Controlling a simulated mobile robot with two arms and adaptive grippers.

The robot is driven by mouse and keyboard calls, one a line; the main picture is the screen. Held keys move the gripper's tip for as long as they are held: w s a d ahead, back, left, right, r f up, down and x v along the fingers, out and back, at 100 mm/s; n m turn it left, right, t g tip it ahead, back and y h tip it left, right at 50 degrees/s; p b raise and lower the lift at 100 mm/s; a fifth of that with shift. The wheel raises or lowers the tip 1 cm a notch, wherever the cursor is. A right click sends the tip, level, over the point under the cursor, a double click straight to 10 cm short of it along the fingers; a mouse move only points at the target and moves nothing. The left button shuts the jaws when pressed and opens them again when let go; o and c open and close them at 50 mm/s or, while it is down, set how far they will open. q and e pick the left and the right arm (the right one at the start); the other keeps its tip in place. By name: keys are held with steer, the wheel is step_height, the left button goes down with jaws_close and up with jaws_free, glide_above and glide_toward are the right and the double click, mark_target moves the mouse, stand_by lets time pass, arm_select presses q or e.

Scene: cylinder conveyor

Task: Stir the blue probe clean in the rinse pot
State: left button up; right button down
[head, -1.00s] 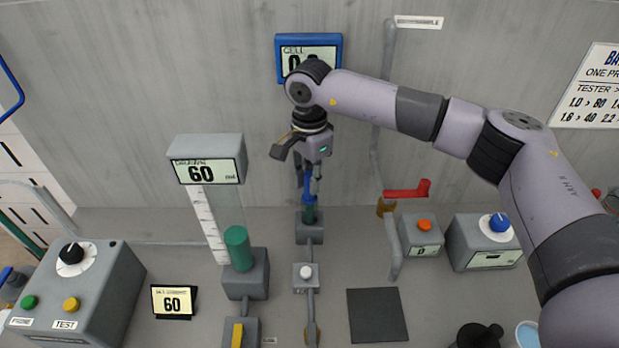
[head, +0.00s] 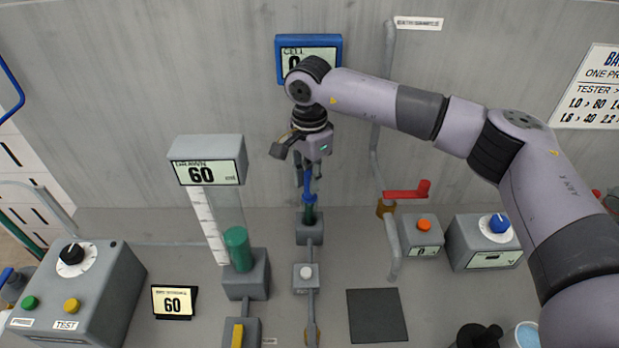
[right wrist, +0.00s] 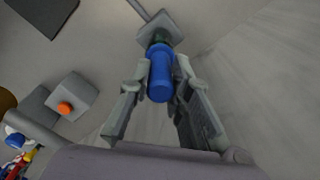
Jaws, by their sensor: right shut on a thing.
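The blue probe (head: 309,198) stands upright at the grey cell block below the blue-framed display. Its lower end meets a dark green tube (head: 309,215) in that block. My right gripper (head: 307,182) is above the block with its fingers around the probe's top. In the right wrist view the probe (right wrist: 160,78) sits between the two fingers, shut on it. What looks like the rinse pot, a round pot with light blue inside (head: 527,335), is cut off at the bottom right edge. My left gripper is not in view.
A green cylinder (head: 238,250) stands in a grey block left of the probe. A red lever (head: 407,190) and a box with an orange button (head: 424,225) are to the right. A dark square pad (head: 376,315) lies empty in front. A black object (head: 478,335) stands beside the pot.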

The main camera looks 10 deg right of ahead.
steer(key=shift+r+p, duration=0.9)
steer(key=shift+r, duration=1.4)
steer(key=shift+r, duration=0.15)
steer(key=shift+r+p, duration=1.05)
steer(key=shift+r, duration=1.2)
